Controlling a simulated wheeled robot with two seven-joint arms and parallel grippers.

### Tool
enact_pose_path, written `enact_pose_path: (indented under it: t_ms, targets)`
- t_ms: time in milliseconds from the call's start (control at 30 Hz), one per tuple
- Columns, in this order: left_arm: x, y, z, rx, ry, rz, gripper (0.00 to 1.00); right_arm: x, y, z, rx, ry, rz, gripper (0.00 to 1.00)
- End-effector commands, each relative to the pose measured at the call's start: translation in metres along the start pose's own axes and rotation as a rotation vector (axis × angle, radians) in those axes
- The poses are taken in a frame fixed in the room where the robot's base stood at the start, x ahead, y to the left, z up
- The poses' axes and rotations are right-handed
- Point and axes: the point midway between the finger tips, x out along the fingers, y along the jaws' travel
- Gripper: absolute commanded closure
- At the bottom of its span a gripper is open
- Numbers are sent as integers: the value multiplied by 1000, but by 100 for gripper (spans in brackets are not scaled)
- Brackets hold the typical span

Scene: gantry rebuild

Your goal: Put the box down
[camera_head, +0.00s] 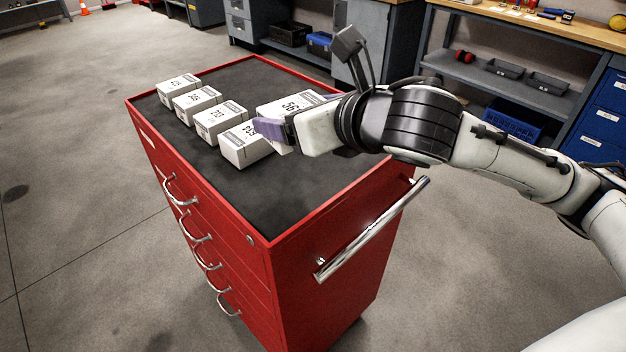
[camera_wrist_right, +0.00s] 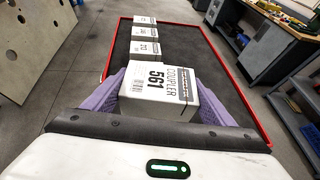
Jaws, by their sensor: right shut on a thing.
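My right gripper (camera_head: 298,112) reaches in from the right over a red tool cabinet and is shut on a white box (camera_head: 282,104). The box has a printed label reading 561 in the wrist view (camera_wrist_right: 158,88), where it sits between the two purple fingers. It is over the black top (camera_head: 310,187) of the red cabinet; I cannot tell whether its underside touches the top. A white box (camera_head: 243,147) is close to the near finger, partly in front of the held box. My left gripper is not in view.
More white boxes, such as the front-left one (camera_head: 219,122), stand in a row along the cabinet top. The near part of the top is bare. A raised red rim (camera_head: 330,204) edges it, and a metal handle (camera_head: 372,230) sticks out on the right side. Workbenches stand behind.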

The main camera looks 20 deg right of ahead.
Motion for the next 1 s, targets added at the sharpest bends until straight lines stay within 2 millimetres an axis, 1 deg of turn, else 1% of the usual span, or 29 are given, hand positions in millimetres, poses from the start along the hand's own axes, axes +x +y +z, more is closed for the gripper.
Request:
enact_pose_path:
  t_ms: [33, 100, 200, 300, 400, 500, 667, 900, 1000]
  targets:
    - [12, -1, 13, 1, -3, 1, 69, 15, 2, -6, -15, -6, 39, 51]
    - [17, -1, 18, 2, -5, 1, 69, 26, 6, -5, -31, -13, 92, 51]
    - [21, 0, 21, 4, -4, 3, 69, 36, 9, -4, -42, -24, 141, 51]
    - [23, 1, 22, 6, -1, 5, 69, 44, 11, -17, -44, -26, 160, 51]
    - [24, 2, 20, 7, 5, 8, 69, 51, 12, -35, -44, -25, 161, 51]
    - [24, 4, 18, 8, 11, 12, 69, 57, 12, -48, -44, -27, 160, 51]
    - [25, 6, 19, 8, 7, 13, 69, 61, 12, -57, -44, -29, 159, 51]
    - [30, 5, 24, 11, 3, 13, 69, 74, 13, -87, -43, -26, 159, 51]
    - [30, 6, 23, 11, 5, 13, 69, 75, 13, -88, -45, -32, 159, 51]
